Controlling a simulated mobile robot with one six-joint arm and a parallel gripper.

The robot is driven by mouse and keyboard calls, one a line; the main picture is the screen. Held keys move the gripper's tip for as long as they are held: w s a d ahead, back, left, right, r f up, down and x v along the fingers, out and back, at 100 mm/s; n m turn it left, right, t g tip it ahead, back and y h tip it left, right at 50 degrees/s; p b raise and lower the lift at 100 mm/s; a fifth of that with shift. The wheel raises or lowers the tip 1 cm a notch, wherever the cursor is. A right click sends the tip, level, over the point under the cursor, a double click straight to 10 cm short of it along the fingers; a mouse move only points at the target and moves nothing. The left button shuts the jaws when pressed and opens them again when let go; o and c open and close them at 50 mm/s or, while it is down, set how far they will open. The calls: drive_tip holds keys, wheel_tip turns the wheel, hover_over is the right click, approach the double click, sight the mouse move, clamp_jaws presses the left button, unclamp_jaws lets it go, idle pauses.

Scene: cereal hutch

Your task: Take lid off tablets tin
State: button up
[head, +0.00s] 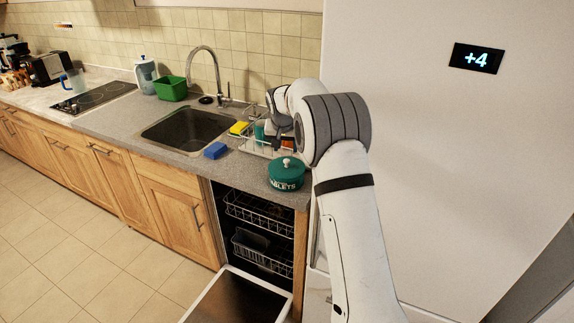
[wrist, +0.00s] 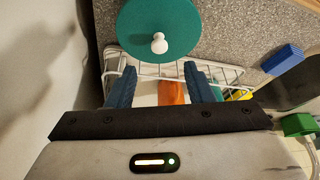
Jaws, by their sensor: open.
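The tablets tin (head: 286,177) is a round green tin with lettering on its side, standing on the counter near its right end, beside the fridge. Its green lid (head: 287,164) is on it and has a white knob (head: 286,161). In the wrist view the lid (wrist: 158,28) shows from above, with its white knob (wrist: 159,43) near the lid's lower edge. My gripper (wrist: 158,72) is open and empty, its two blue fingers apart and below the knob in the picture. In the head view my gripper is mostly hidden by my arm, over the dish rack.
A wire dish rack (head: 250,147) stands behind the tin. A blue block (head: 215,151) and a yellow sponge (head: 238,128) lie near the sink (head: 186,131). The dishwasher (head: 233,297) below is open. The fridge (head: 440,130) closes off the right side.

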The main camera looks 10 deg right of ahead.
sight(287, 160)
drive_tip(key=p+x, duration=0.2)
drive_tip(key=x, duration=0.5)
drive_tip(key=shift+f+p, duration=0.25)
drive_tip(key=shift+p, duration=0.1)
drive_tip(key=shift+s, duration=0.1)
clamp_jaws()
